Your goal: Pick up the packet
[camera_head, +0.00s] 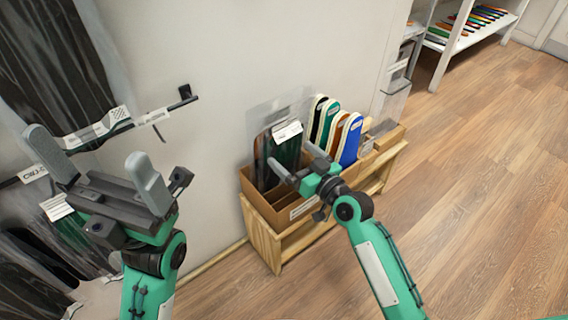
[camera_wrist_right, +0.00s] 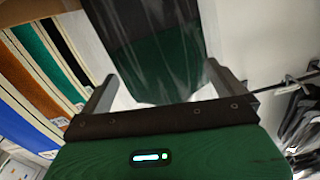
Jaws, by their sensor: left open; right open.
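The packet (camera_head: 262,146) is a clear plastic bag with dark and green insoles inside and a white label near its top. It stands upright in the left end of a cardboard box (camera_head: 302,207). My right gripper (camera_head: 296,161) is open in front of the packet. In the right wrist view the packet (camera_wrist_right: 155,62) shows beyond and between the open fingers (camera_wrist_right: 160,82); whether they touch it I cannot tell. My left gripper (camera_head: 92,157) is open and empty, off to the left and well apart from the box.
Several coloured insoles (camera_head: 350,140) stand to the right of the packet in the same box, on a wooden stand (camera_head: 262,238). A wall is behind. Dark packets hang on wall hooks (camera_head: 110,125) near my left gripper. The wooden floor (camera_head: 480,220) at right is clear.

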